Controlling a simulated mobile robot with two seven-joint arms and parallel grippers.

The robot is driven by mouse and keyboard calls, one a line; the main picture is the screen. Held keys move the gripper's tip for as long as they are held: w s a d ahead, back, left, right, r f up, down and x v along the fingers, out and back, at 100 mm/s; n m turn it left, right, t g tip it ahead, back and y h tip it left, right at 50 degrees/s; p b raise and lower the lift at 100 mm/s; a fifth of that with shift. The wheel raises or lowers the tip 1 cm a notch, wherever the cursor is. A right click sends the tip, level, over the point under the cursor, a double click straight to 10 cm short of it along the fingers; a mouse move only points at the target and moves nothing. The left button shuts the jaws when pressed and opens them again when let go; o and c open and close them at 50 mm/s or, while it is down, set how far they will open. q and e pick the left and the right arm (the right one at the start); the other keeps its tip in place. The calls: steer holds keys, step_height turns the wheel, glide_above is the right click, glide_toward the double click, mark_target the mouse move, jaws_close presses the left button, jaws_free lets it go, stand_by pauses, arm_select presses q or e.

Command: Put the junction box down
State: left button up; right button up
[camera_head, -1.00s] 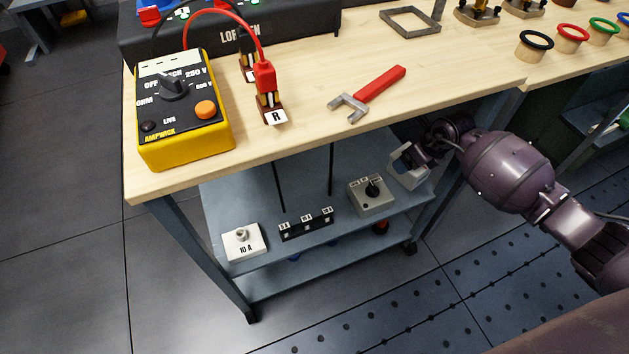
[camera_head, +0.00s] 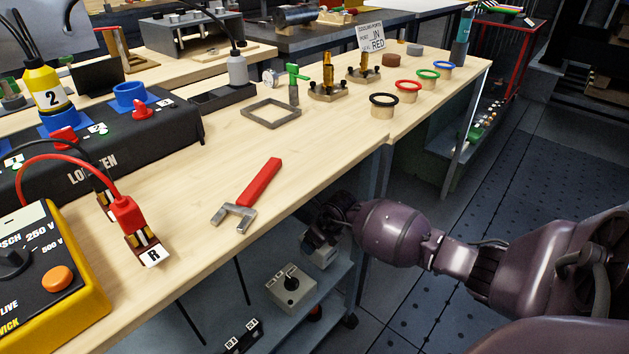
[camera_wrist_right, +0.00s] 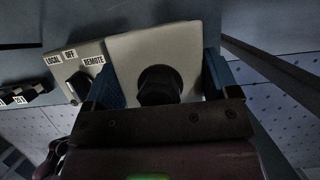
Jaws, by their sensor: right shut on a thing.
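The junction box (camera_wrist_right: 140,45) is a pale grey box with a dark round fitting on its near side. My right gripper (camera_wrist_right: 160,85) is shut on it, with a blue finger on each side. In the head view the box (camera_head: 322,255) shows partly below my right gripper (camera_head: 318,236), at the right end of the shelf (camera_head: 335,285) under the bench top. I cannot tell whether the box touches the shelf. My left gripper is not in view.
A grey selector switch box (camera_head: 292,290), marked LOCAL, OFF and REMOTE, stands left of the junction box. A black terminal strip (camera_head: 240,338) is further left.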

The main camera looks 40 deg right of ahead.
step_height(320, 180, down, 3)
steer(key=shift+s+f+b, duration=0.1)
steer(key=shift+f+b, duration=0.1)
steer(key=shift+b, duration=0.3)
steer(key=shift+f, duration=0.4)
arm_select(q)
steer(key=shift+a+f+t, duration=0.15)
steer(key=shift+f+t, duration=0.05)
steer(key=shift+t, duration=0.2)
arm_select(e)
steer(key=shift+r, duration=0.1)
steer(key=shift+f, duration=0.2)
steer(key=o, duration=1)
steer(key=shift+r, duration=0.15)
